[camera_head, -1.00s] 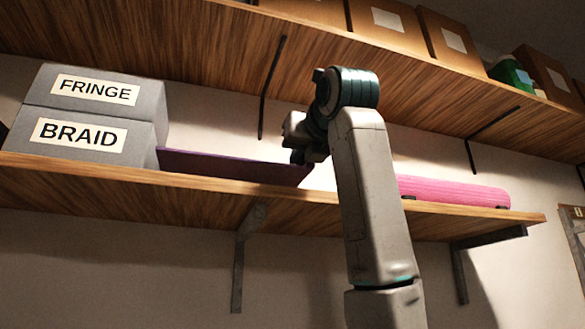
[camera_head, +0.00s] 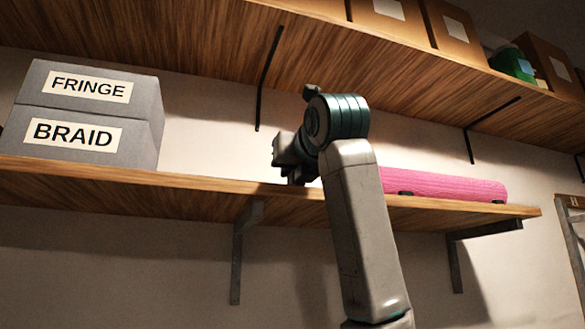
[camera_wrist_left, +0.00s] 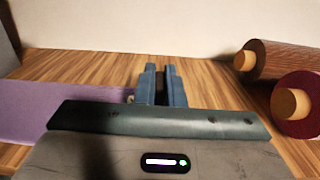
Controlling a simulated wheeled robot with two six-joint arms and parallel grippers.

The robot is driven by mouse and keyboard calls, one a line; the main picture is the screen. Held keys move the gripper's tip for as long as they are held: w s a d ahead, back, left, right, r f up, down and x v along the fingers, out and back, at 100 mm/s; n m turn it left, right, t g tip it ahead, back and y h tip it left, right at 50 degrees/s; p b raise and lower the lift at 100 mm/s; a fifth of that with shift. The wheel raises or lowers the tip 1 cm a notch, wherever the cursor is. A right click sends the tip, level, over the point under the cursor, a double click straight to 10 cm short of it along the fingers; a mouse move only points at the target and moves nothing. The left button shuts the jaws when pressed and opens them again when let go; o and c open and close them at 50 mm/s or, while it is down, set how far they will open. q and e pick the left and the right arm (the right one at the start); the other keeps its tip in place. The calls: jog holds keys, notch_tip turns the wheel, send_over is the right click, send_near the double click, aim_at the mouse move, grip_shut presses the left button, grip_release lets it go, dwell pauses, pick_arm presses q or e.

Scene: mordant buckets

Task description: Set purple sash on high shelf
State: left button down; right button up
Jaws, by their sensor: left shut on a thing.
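The purple sash (camera_wrist_left: 60,112) lies low and flat on the wooden shelf (camera_wrist_left: 95,70) at the left of the left wrist view. Its right end reaches the fingers of my left gripper (camera_wrist_left: 157,88), which is shut on it. In the head view my left gripper (camera_head: 287,160) is just above the front edge of the lower wooden shelf (camera_head: 190,193). The sash does not show there now. The wrist housing hides part of the sash's near side. My right gripper is in neither view.
Grey boxes labelled FRINGE (camera_head: 88,87) and BRAID (camera_head: 72,135) stand at the left of this shelf. A pink roll (camera_head: 440,186) lies to the right; two rolls show in the wrist view (camera_wrist_left: 280,60). An upper shelf (camera_head: 200,45) with brown boxes overhangs.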

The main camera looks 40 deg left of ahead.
pick_arm(q)
jog(key=c, duration=1.5)
grip_release()
jog(key=shift+a+f, duration=0.1)
jog(key=shift+c, duration=0.2)
jog(key=shift+w, duration=0.2)
jog(key=shift+s+d, duration=0.2)
jog(key=shift+d, duration=0.1)
jog(key=b+v, duration=0.5)
jog(key=v, duration=0.6)
jog(key=shift+s+d, duration=0.15)
jog(key=shift+s, duration=0.05)
jog(key=shift+w, duration=0.1)
